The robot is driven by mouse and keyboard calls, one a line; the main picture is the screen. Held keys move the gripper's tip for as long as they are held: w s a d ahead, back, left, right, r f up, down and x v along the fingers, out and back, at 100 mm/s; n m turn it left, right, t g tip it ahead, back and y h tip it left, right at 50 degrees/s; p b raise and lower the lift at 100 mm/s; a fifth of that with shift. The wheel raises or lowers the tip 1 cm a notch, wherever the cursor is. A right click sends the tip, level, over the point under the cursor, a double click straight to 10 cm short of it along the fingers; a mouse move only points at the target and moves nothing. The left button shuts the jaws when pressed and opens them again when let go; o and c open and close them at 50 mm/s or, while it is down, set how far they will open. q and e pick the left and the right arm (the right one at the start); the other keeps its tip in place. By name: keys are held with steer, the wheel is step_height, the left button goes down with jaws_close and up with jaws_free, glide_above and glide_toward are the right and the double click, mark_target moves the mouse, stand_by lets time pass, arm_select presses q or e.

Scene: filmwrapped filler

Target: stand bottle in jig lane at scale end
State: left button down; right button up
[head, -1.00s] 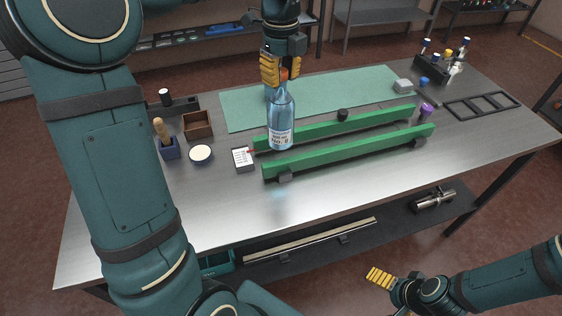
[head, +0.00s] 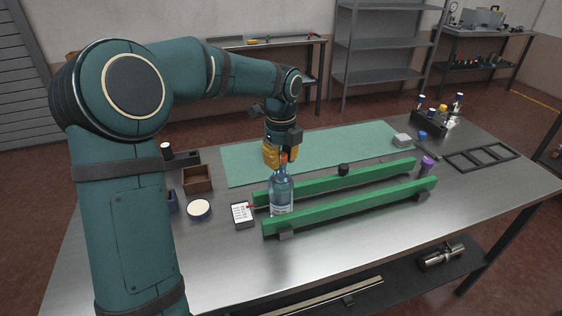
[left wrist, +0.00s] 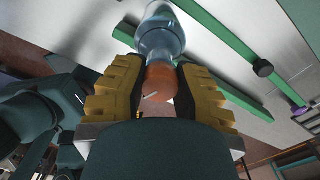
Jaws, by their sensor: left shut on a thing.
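My left gripper (head: 281,156) is shut on the orange-red neck of a clear blue bottle (head: 281,193) with a white label. In the left wrist view the yellow fingers flank the neck, and the bottle body (left wrist: 160,35) extends beyond them. The bottle is upright at the left end of the lane between the far green rail (head: 345,179) and the near green rail (head: 355,206). I cannot tell whether its base touches the table. A small white gridded block (head: 242,213) with a red pointer sits just left of this end. My right gripper is not in view.
A white round dish (head: 199,208), a brown box (head: 197,179) and a dark holder lie left. A green mat (head: 240,170) lies behind the rails. The table front is clear.

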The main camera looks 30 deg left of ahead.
arm_select(q)
steer(key=shift+f, duration=0.2)
steer(key=c, duration=0.8)
jaws_free()
steer(key=shift+f, duration=0.1)
steer(key=shift+c, duration=0.2)
step_height(320, 180, up, 12)
steer(key=p, duration=0.2)
steer(key=shift+p, duration=0.4)
